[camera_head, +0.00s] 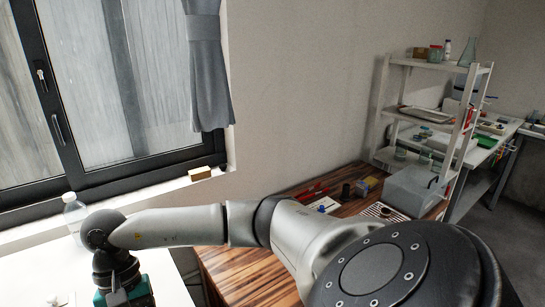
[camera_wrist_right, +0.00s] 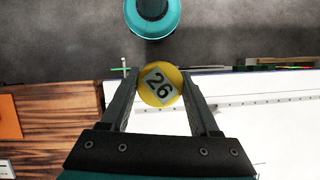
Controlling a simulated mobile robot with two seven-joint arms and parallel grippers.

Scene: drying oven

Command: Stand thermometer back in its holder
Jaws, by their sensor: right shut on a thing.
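A yellow round face marked "26" (camera_wrist_right: 160,84), apparently the thermometer's head seen end-on, sits between the fingertips of my right gripper (camera_wrist_right: 161,90) in the right wrist view. The gripper is shut on it. The rest of its length is hidden behind the head. In the head view the arm reaches across to the left and bends down over the white table, where only the teal wrist end shows at the bottom edge; the fingers and thermometer are out of frame. I cannot make out the holder in either view. My left gripper is not in view.
A clear bottle (camera_head: 75,214) stands by the window, near my arm. The wooden table (camera_head: 240,272) bears red tools and a grey box (camera_head: 411,190). A white shelf (camera_head: 398,114) stands behind. The white table (camera_head: 30,282) is partly bare.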

